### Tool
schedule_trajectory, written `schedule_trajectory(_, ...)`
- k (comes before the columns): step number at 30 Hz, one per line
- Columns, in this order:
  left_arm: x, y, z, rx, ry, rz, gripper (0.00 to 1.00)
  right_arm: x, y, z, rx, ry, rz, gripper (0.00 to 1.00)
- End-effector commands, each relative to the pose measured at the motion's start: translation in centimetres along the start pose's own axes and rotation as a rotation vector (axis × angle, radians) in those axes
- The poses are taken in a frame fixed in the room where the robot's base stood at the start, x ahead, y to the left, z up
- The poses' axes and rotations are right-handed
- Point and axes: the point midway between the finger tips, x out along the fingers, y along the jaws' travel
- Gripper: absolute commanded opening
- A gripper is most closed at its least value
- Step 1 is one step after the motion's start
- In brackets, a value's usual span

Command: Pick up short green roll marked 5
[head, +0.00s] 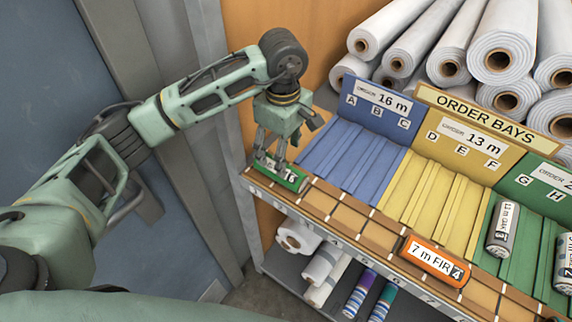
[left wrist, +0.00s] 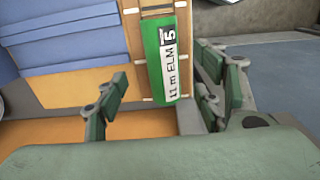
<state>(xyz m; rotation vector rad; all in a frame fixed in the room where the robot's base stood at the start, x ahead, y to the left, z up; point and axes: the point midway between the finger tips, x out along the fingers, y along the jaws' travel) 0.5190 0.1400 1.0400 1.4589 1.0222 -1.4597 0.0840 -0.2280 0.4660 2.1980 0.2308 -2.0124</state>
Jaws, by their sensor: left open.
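The short green roll (head: 292,178) lies at the left end of the brown front ledge in the head view. In the left wrist view the green roll (left wrist: 165,60) shows a white label reading "11 m ELM" and a black 5. My left gripper (head: 270,160) points down at the roll's left part and partly hides it. In the left wrist view its open fingers (left wrist: 168,92) stand apart on either side of the roll's line, with gaps to both sides. Whether the fingertips reach down beside the roll I cannot tell. My right gripper is not in view.
An orange roll marked 4 (head: 435,261) lies farther right on the ledge (head: 338,206). Blue (head: 350,155), yellow (head: 435,195) and green bays rise behind it, the green one holding short rolls. Large white rolls (head: 503,50) are stacked behind. A grey post (head: 225,120) stands close left.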

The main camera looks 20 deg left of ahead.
Motion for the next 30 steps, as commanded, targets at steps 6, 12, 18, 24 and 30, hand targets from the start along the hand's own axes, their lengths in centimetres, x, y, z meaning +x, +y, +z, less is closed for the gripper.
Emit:
schedule_trajectory(6,2.2,-0.2,-0.1,0.0,0.0,-0.004,0.62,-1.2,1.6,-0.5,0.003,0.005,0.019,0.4)
schedule_trajectory(12,4.6,-0.6,-0.5,-0.001,-0.002,-0.007,0.62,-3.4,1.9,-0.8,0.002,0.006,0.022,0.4)
schedule_trajectory(18,7.1,-0.5,-0.5,0.0,-0.001,-0.002,0.62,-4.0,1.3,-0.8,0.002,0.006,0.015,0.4)
schedule_trajectory(24,7.4,-0.4,-0.6,0.001,0.0,0.001,0.62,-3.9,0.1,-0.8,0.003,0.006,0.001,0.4)
schedule_trajectory(30,7.3,-0.4,-0.6,0.001,0.0,0.0,0.49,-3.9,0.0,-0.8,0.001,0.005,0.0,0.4)
